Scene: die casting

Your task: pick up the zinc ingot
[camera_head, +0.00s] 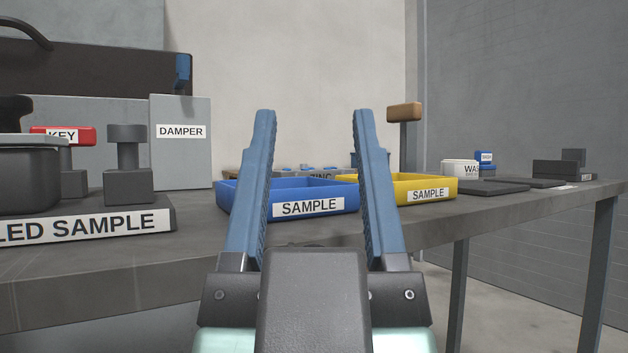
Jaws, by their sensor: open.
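My gripper (313,115) is in the lower middle of the head view, with its two blue fingers upright, wide apart and empty. A grey thing with a label that seems to read ZINC (321,176) shows between the fingers, behind the blue tray. I cannot make out a zinc ingot for sure.
A blue SAMPLE tray (345,203) and a yellow SAMPLE tray (446,190) stand on the grey table (510,210). Left are a DAMPER block (181,165), a red KEY piece (80,135) and a labelled sample base (165,205). A white tub (455,168) stands right.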

